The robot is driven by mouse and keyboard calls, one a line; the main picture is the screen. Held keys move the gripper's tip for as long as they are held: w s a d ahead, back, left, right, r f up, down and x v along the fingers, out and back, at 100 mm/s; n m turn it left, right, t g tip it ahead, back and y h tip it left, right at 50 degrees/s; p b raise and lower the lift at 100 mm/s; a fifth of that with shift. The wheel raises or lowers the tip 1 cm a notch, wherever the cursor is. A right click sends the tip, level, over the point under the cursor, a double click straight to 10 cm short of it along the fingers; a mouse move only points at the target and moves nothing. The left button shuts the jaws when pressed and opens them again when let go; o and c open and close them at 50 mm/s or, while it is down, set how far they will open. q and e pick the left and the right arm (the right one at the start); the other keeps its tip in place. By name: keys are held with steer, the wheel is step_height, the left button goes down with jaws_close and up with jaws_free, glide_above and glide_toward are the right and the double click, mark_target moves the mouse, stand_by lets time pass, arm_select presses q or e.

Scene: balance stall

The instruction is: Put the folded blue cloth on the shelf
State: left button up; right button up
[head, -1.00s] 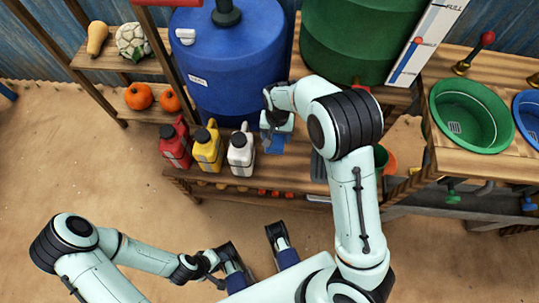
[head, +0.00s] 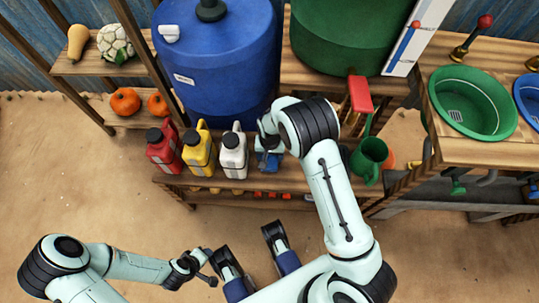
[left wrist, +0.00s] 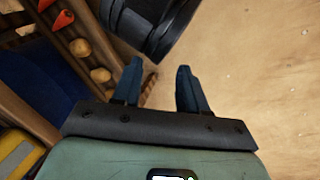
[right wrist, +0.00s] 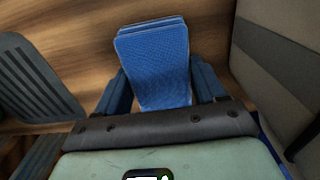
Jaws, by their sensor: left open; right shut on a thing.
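The folded blue cloth (head: 269,161) is held in my right gripper (head: 266,147), just right of the white jug in the head view. The right wrist view shows the cloth (right wrist: 153,66) between both fingers, its folded layers sticking out over brown wood. My right gripper is shut on it. The wooden shelf (head: 296,173) lies under the cloth; I cannot tell whether they touch. My left gripper (head: 207,270) is low in the head view, away from the shelf. In the left wrist view its fingers (left wrist: 160,85) are apart and empty.
White (head: 233,155), yellow (head: 199,152) and red (head: 164,150) jugs stand left of the cloth. A green watering can (head: 370,158) stands to the right. The blue barrel (head: 217,80) is behind. Produce lies on a lower level.

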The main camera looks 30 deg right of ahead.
steer(key=o, duration=1)
steer(key=shift+f, duration=0.2)
arm_select(q)
steer(key=shift+w+f, duration=0.1)
arm_select(e)
steer(key=shift+r, duration=0.1)
arm_select(q)
steer(key=s+d+r+g+p, duration=0.1)
steer(key=s+d+r+p, duration=0.1)
steer(key=s+r+p, duration=0.1)
steer(key=shift+s+d+r+g+h, duration=0.35)
steer(key=shift+s+r, duration=0.3)
steer(key=shift+s, duration=0.55)
arm_select(e)
steer(key=shift+o, duration=0.2)
step_height(320, 180, up, 12)
